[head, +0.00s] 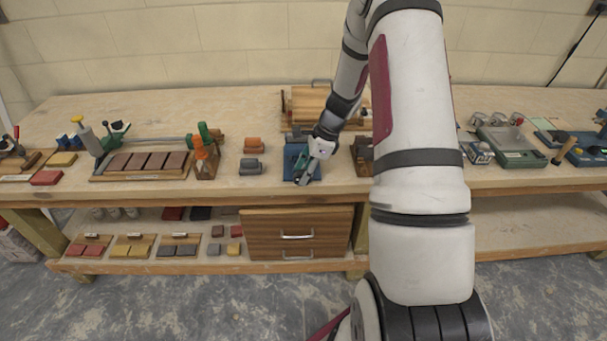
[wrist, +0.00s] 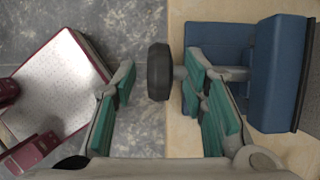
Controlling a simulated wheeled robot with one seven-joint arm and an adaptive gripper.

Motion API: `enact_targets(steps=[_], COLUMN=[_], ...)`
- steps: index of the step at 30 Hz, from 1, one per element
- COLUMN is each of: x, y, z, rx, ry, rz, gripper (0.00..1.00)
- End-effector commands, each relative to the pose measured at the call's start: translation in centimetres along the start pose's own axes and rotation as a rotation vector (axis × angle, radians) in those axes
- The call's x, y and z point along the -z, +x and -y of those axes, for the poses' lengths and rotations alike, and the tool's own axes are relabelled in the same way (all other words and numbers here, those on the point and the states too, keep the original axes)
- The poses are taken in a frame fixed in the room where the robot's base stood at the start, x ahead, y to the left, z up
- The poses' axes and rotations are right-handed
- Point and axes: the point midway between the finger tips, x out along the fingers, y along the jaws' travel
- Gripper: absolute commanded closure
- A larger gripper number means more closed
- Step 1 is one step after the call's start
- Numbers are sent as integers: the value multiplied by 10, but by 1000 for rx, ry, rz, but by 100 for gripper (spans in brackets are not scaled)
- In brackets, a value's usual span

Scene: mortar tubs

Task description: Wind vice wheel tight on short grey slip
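The blue vice (head: 294,159) sits at the bench's front edge, partly hidden by my gripper (head: 305,176). In the wrist view, its blue jaw block (wrist: 274,75) is at the right, and a grey screw (wrist: 222,73) runs left to a dark wheel (wrist: 159,72) seen edge-on. My gripper (wrist: 160,88) is open there, its green-padded fingers either side of the wheel. I see gaps to both fingers and cannot tell the depth. A dark grey strip (wrist: 311,85) lies against the jaw block at the right edge; I cannot tell whether it is the short grey slip.
Grey blocks (head: 250,166) and orange blocks (head: 252,145) lie left of the vice. A wooden caddy with orange-handled tools (head: 205,158) stands farther left. A wooden drawer unit (head: 297,233) is on the lower shelf. Bare bench top shows between the blocks and the vice.

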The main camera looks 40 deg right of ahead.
Motion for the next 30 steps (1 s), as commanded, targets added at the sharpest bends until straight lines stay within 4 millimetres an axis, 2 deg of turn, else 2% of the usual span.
enact_targets(steps=[6,14,15,20,30], x=[0,0,0,0,1], y=[15,16,16,16,16], z=[0,0,0,0,0], rx=[1,1,1,1,1], ry=[0,0,0,0,4], rz=[0,0,0,0,21], gripper=[61,61,63,99,100])
